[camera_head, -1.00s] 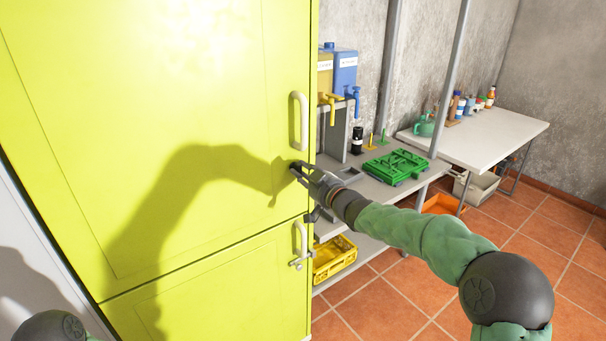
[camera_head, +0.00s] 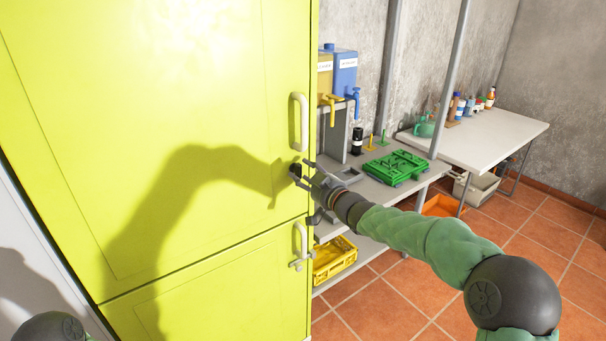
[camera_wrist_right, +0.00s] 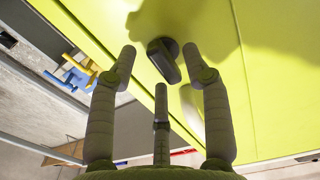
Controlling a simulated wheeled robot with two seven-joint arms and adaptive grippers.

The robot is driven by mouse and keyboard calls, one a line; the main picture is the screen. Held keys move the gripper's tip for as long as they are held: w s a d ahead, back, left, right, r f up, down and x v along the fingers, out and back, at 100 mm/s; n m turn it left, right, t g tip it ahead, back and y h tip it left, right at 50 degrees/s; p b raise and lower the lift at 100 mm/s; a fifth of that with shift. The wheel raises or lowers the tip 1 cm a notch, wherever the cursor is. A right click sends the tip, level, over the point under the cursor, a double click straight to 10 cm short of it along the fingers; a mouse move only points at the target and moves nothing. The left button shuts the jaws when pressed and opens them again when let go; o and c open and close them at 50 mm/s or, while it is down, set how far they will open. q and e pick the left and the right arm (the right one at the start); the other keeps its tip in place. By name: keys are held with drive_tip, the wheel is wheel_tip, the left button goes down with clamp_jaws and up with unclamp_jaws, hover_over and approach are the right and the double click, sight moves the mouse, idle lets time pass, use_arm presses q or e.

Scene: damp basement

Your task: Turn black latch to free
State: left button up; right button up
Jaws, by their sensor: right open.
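The black latch (camera_head: 295,171) sits on the upper yellow-green cabinet door (camera_head: 200,90), near its right edge and below the upper pale handle. In the right wrist view the latch (camera_wrist_right: 165,60) is a dark bar on a round base, slanted in the picture. My right gripper (camera_head: 307,172) is just to the right of the latch. Its fingers are spread open in the wrist view (camera_wrist_right: 160,70), with the latch ahead between the tips and nothing held. It appears clear of the latch. My left gripper is out of view.
The pale upper handle (camera_head: 298,121) is above the latch; a lower handle (camera_head: 300,240) is on the lower door. A grey shelf to the right holds a green crate (camera_head: 397,166) and a yellow crate (camera_head: 335,258). A white table (camera_head: 490,133) stands farther back.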

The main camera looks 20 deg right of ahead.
drive_tip(key=v, duration=1.1)
drive_tip(key=shift+s, duration=0.2)
drive_tip(key=s+a+f+m+g+h, duration=0.1)
drive_tip(key=s+a+f+m+g, duration=0.15)
drive_tip(key=f, duration=0.95)
drive_tip(key=s+a+f+m+g, duration=0.1)
drive_tip(key=s+a+f+g, duration=0.15)
drive_tip(key=f, duration=0.95)
drive_tip(key=s+a+f+m+g+h, duration=0.1)
drive_tip(key=a+f+m+g, duration=0.15)
drive_tip(key=f, duration=0.95)
drive_tip(key=s+a+f+g, duration=0.3)
drive_tip(key=s+f, duration=0.5)
drive_tip(key=s, duration=0.4)
drive_tip(key=s+a+f+g, duration=0.4)
drive_tip(key=s+f+g, duration=0.2)
drive_tip(key=s+f, duration=0.3)
drive_tip(key=s+p, duration=0.1)
drive_tip(key=s, duration=0.3)
drive_tip(key=shift+s+a+f+m, duration=0.2)
drive_tip(key=shift+a+f+m, duration=0.05)
drive_tip(key=shift+m, duration=0.05)
drive_tip(key=shift+o, duration=0.5)
